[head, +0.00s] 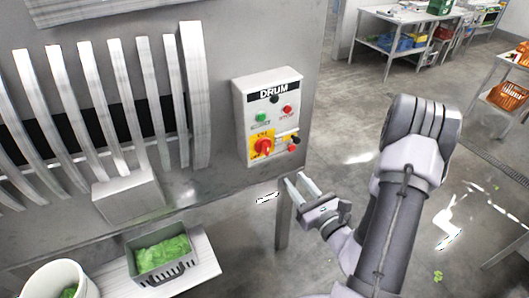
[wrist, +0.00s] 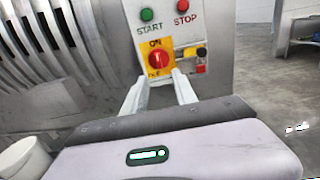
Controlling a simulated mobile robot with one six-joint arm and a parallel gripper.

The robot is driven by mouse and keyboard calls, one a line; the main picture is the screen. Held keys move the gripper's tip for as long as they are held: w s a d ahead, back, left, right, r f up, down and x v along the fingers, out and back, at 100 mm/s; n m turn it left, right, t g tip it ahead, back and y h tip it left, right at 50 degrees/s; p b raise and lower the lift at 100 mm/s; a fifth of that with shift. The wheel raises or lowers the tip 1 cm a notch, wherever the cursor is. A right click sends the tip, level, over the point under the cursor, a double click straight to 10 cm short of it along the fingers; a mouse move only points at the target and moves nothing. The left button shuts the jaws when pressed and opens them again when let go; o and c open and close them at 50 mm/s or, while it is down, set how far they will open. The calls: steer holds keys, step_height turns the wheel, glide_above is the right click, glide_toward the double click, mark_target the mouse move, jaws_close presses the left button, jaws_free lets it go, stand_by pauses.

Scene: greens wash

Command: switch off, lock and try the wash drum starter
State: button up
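The wash drum starter is a white box (head: 268,120) labelled DRUM on the steel machine side in the head view. It has a green START button (wrist: 147,15) and a red STOP button (wrist: 183,6). Below them is a red rotary switch (wrist: 158,62) on a yellow plate, marked ON at its top; the exact knob angle is hard to tell. Right of it are a yellow-and-black part (wrist: 193,53) and a small red item (wrist: 200,69). My gripper (wrist: 160,84) is open and empty, its fingers apart just below and in front of the rotary switch, not visibly touching it.
Curved metal slats (head: 110,105) of the drum machine stand left of the starter. A grey crate of greens (head: 160,258) and a white bucket (head: 60,280) sit below. A table (head: 400,40) with bins stands at the back. The floor right of the machine is mostly free.

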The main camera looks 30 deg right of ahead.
steer(key=b, duration=0.8)
glide_toward(268, 149)
steer(key=w+p, duration=0.1)
steer(key=w, duration=0.6)
steer(key=shift+w+a+p, duration=0.1)
steer(key=shift+w+p, duration=0.05)
steer(key=shift+p, duration=0.2)
steer(key=shift+w, duration=0.65)
jaws_close()
